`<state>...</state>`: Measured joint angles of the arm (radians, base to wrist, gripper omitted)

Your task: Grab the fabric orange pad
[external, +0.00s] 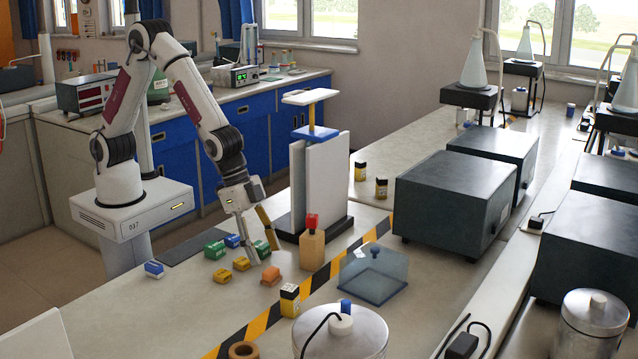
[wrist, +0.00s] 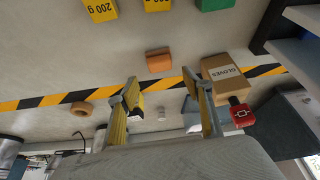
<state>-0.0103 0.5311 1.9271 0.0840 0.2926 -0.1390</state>
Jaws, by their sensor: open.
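The orange pad (external: 270,276) is a small, soft-edged block lying flat on the pale bench, in front of the tan box. It also shows in the wrist view (wrist: 159,61), just beyond my fingertips and roughly centred between them. My gripper (external: 262,252) points down over the bench, a little behind the pad in the external view. In the wrist view my gripper (wrist: 161,88) has its two yellow-and-grey fingers wide apart with nothing between their tips. The pad looks apart from both fingers.
Yellow weights (external: 222,275), a green block (external: 215,250) and a blue block (external: 154,268) lie nearby. A tan gloves box (external: 312,248) with a red top (external: 312,221) stands right of the pad. Striped tape (external: 325,272) crosses the bench. Upright white panels (external: 326,180) stand behind.

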